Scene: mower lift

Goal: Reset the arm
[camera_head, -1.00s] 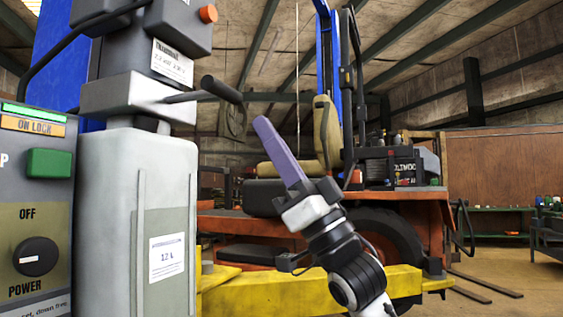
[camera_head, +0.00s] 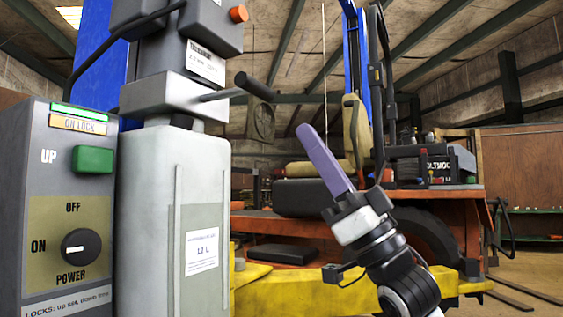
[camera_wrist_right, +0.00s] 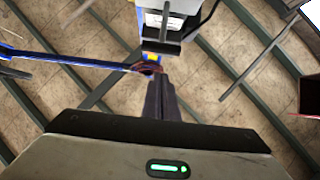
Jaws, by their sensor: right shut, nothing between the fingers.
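My right gripper (camera_head: 318,150) stands raised in the middle of the head view, its purple fingers pressed together and pointing up and to the left. Nothing is between the fingers. In the right wrist view the closed fingers (camera_wrist_right: 161,98) point up toward the roof. The gripper is apart from the black lever (camera_head: 254,87), which is to its left in the picture. My left gripper is not in either view.
A control box (camera_head: 66,215) with a green UP button (camera_head: 93,160) and a power knob (camera_head: 81,246) stands at the left. Beside it is a grey tank unit (camera_head: 150,225). An orange machine (camera_head: 460,208) with a yellow beam (camera_head: 300,295) is behind my right arm.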

